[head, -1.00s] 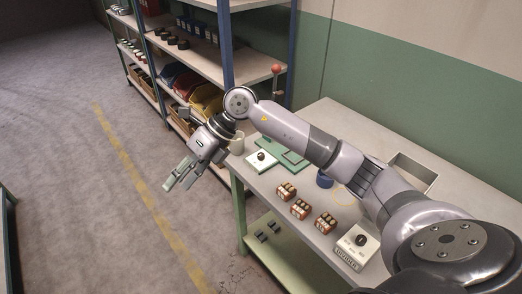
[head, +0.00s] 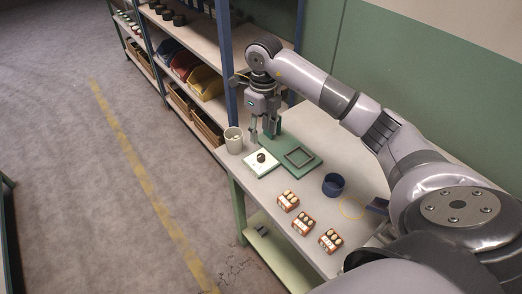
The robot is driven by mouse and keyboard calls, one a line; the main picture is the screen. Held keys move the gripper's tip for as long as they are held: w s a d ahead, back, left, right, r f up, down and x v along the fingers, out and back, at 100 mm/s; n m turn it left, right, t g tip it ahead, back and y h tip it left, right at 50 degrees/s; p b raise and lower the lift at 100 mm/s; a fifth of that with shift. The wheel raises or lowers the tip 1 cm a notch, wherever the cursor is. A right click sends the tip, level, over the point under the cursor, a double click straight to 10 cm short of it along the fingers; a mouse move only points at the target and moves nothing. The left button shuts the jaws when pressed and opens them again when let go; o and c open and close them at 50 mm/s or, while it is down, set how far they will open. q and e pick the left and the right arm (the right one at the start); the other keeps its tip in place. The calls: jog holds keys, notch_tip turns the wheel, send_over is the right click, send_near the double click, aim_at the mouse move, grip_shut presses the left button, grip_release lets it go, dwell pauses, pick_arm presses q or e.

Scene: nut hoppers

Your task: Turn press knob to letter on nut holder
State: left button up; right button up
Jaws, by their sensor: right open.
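A white panel with a black knob (head: 261,157) lies near the far left end of the table; marks around the knob are too small to read. Beside it is the green base (head: 316,162) of the press, with a dark square frame on it. My right gripper (head: 264,136) is open, pointing down, just above and behind the knob, apart from it as far as I can tell. Three red-brown nut holders with pale tops stand in a row: one (head: 288,201), another (head: 303,224) and a third (head: 330,241). Their letters are not legible. My left gripper is not in view.
A light cup (head: 233,140) stands at the table's left corner, near the panel. A shelf with yellow (head: 205,83) and other bins is behind. My right arm covers the table's right side.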

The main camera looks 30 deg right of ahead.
aim_at(261, 155)
notch_tip(261, 155, down, 2)
jog(key=shift+d+f, duration=0.1)
jog(key=shift+f, duration=0.1)
notch_tip(261, 155, down, 5)
jog(key=shift+r+p, duration=0.15)
jog(key=shift+p, duration=0.3)
notch_tip(261, 155, down, 2)
jog(key=shift+w+f, duration=0.1)
jog(key=shift+f, duration=0.25)
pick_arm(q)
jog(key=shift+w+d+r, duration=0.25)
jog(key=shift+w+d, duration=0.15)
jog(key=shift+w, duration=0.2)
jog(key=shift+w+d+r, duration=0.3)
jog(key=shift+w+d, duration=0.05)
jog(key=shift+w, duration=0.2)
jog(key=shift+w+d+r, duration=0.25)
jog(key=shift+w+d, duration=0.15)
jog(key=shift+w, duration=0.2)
pick_arm(e)
grip_shut()
